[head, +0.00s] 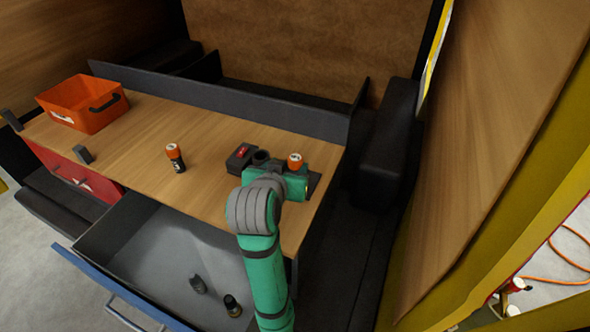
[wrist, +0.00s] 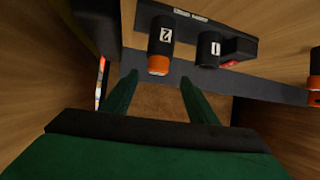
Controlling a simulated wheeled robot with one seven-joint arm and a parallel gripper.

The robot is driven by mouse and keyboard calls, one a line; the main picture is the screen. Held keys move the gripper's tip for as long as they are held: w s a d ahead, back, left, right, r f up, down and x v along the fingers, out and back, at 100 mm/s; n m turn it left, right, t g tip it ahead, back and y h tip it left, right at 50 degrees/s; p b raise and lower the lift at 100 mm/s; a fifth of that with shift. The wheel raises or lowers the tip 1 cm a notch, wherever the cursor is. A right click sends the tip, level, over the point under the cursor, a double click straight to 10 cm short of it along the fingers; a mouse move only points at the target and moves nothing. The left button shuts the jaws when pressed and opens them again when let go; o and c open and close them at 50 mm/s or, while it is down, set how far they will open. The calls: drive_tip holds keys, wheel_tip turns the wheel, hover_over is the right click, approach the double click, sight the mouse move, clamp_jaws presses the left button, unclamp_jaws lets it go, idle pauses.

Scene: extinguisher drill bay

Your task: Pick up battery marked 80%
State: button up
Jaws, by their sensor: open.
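No 80% mark is legible on any battery. An orange-topped battery (head: 294,160) sits at the black charger; in the wrist view this battery (wrist: 159,65) is at the holder marked 2. My gripper (wrist: 158,80) is open and empty, its fingertips just short of that orange end and to either side of it. In the head view my wrist hides the fingers and part of the charger. Two dark cylinders (head: 232,305) (head: 198,284) are in the open drawer.
The black charger (wrist: 190,22) has a holder marked 1 (wrist: 208,50), with no orange end showing, and a red display (head: 239,151). An orange crate (head: 85,110) and a small dark block (head: 83,154) are at left. The grey drawer (head: 150,250) juts out in front.

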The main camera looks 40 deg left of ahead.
sight(295, 158)
drive_tip(key=shift+w+r+x, duration=0.1)
drive_tip(key=shift+x, duration=1.4)
drive_tip(key=shift+w+r+x, duration=0.1)
drive_tip(key=shift+r+x, duration=0.05)
drive_tip(key=shift+x, duration=1.3)
drive_tip(key=shift+d, duration=0.15)
drive_tip(key=shift+c, duration=0.6)
clamp_jaws()
drive_tip(key=shift+r, duration=0.1)
